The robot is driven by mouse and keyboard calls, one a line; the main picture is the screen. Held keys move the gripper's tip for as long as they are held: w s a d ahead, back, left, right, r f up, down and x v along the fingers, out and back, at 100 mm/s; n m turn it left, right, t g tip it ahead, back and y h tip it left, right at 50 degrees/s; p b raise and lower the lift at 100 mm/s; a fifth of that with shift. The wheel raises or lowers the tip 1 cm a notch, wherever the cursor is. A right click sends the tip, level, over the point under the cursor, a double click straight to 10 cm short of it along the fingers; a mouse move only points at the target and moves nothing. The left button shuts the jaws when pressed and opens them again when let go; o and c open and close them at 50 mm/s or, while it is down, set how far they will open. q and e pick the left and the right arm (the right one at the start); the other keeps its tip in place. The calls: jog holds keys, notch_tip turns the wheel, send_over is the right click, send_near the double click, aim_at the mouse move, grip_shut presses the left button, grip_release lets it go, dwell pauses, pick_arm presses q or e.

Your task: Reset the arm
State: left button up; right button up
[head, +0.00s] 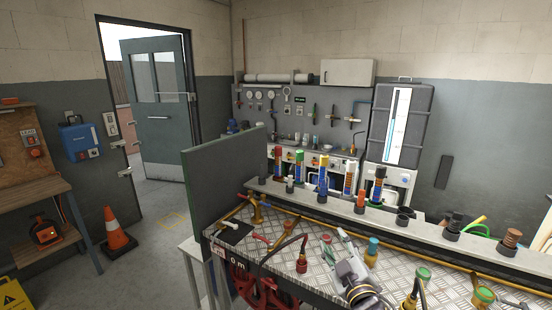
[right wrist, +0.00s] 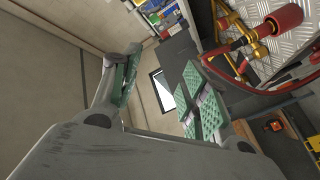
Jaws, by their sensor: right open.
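My right gripper (head: 337,246) is over the checker-plate bench, with its grey wrist at the lower middle of the head view. In the right wrist view its green-padded fingers (right wrist: 165,92) stand wide apart, with nothing between them. A dark hose with a red end fitting (head: 301,266) is on the bench just left of the gripper, apart from it. The red fitting and a brass valve also show at the upper right of the right wrist view (right wrist: 283,20). My left arm and gripper are not in view.
The checker-plate bench (head: 262,258) carries brass pipes and several coloured fittings. A raised grey shelf (head: 335,208) behind holds several coloured bottles and dark holders. A green panel (head: 222,190) stands at the bench's left end. An orange cone (head: 117,232) stands on the floor near the open door (head: 160,110).

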jog(key=s+d+f+m+g+h, duration=0.1)
jog(key=s+d+f+m+g, duration=0.3)
jog(key=f, duration=0.4)
jog(key=s+d+f+m+g+h, duration=0.2)
jog(key=s+f+g, duration=0.2)
jog(key=s+f, duration=0.3)
jog(key=s+f+m+g+y, duration=0.1)
jog(key=s+f+g, duration=0.75)
jog(key=s, duration=0.65)
notch_tip(320, 180, down, 34)
jog(key=s, duration=0.2)
jog(key=s+d+f, duration=0.2)
jog(key=s+f, duration=0.8)
jog(key=s, duration=0.1)
jog(key=s+d+f, duration=0.2)
jog(key=s+f, duration=0.8)
jog(key=s, duration=0.1)
jog(key=shift+g, duration=0.35)
